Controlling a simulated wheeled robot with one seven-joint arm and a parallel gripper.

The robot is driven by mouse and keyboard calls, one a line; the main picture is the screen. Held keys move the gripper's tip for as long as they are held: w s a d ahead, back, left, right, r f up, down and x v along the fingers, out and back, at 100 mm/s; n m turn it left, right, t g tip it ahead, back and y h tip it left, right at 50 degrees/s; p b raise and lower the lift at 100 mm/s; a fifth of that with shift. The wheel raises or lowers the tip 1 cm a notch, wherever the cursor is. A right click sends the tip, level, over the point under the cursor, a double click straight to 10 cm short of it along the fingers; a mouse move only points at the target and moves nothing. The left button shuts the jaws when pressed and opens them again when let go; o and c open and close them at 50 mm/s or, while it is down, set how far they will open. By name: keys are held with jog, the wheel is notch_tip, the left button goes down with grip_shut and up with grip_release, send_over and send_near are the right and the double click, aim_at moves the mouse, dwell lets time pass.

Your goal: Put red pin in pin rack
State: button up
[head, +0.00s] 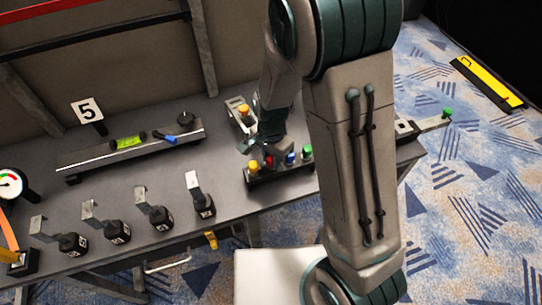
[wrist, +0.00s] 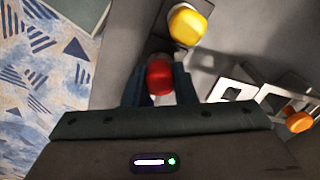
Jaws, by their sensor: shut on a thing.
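The red pin (wrist: 159,76) is between the two fingers of my gripper (wrist: 159,86) in the wrist view, with its rounded red top showing. In the head view the red pin (head: 268,161) shows low under my gripper (head: 262,148), between a yellow pin (head: 253,167) and a blue pin (head: 291,157). The black pin rack (head: 282,177) lies along the table's front edge, with a green pin (head: 307,152) at its right end. My gripper is shut on the red pin, over the rack. The red pin's lower end is hidden, so I cannot tell how deep it sits.
A pale bracket with an orange pin (head: 244,110) stands behind my gripper; the orange pin also shows in the wrist view (wrist: 300,121). A long rail (head: 90,160) lies at the back left. Several black weights with metal plates line the front left. My arm hides the table's right part.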

jog(key=shift+f, duration=0.15)
jog(key=o, duration=1.6)
jog(key=shift+c, duration=0.2)
jog(key=shift+r+p, duration=2.85)
jog(key=shift+r, duration=0.7)
jog(key=shift+r, duration=0.1)
jog(key=s+d+r+n+t, duration=0.1)
jog(key=s+d+r+n, duration=0.3)
jog(key=r, duration=0.6)
jog(key=s+d+r+n+t, duration=0.2)
jog(key=s+d+r+n, duration=0.2)
jog(key=s+d+r, duration=0.4)
notch_tip(320, 180, up, 2)
jog(key=shift+s+r+n, duration=0.15)
jog(key=shift+s+n, duration=0.2)
jog(key=shift+n, duration=0.05)
